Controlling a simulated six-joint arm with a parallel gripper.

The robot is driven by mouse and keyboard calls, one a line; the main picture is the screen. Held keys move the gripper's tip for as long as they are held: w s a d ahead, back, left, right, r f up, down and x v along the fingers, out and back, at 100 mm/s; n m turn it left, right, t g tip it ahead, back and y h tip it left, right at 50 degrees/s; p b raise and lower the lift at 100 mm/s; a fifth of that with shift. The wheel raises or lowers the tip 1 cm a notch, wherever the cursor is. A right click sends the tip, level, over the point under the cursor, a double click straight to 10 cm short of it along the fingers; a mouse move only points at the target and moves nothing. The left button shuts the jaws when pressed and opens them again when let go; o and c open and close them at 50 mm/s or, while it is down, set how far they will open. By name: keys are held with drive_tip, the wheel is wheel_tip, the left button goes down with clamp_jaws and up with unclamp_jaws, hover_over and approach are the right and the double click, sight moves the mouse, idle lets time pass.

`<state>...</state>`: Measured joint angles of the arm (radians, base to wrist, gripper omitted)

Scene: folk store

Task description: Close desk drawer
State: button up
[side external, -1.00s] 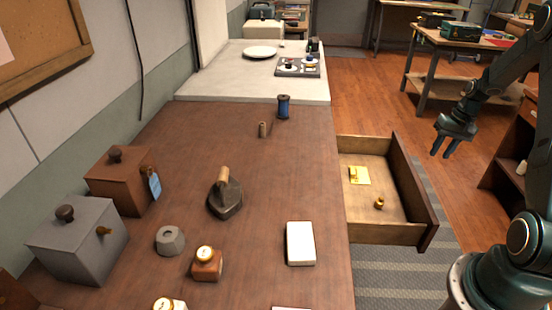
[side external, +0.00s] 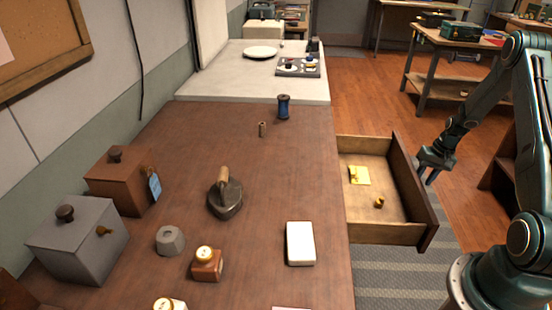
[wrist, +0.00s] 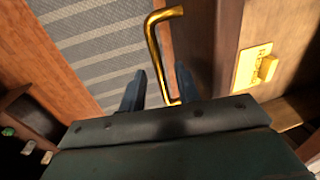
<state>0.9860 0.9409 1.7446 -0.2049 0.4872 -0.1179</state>
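The wooden desk drawer (side external: 385,232) is pulled out from the desk's right side in the side external view. Its front panel (wrist: 203,40) fills the upper middle of the wrist view, with a brass bar handle (wrist: 153,45) on its outer face. My gripper (side external: 428,177) is just outside the drawer front, at its far part. In the wrist view my gripper (wrist: 160,70) has its two dark fingers apart, with the lower part of the handle showing between them. I cannot tell whether the fingers touch the handle or front.
Inside the drawer lie a brass plate (side external: 359,175) and a small brass piece (side external: 379,203). The desk top (side external: 280,185) holds a white block (side external: 300,243), an iron (side external: 225,197) and boxes. A grey striped rug (side external: 400,275) lies below the drawer.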

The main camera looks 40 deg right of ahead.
clamp_jaws()
drive_tip(key=shift+w+a, duration=0.1)
hover_over(354, 190)
drive_tip(key=shift+a, duration=0.15)
idle(0.7)
unclamp_jaws()
drive_tip(key=shift+r, duration=0.1)
wheel_tip(354, 190, up, 14)
drive_tip(key=s+d, duration=0.2)
drive_tip(key=shift+f, duration=0.25)
idle(0.4)
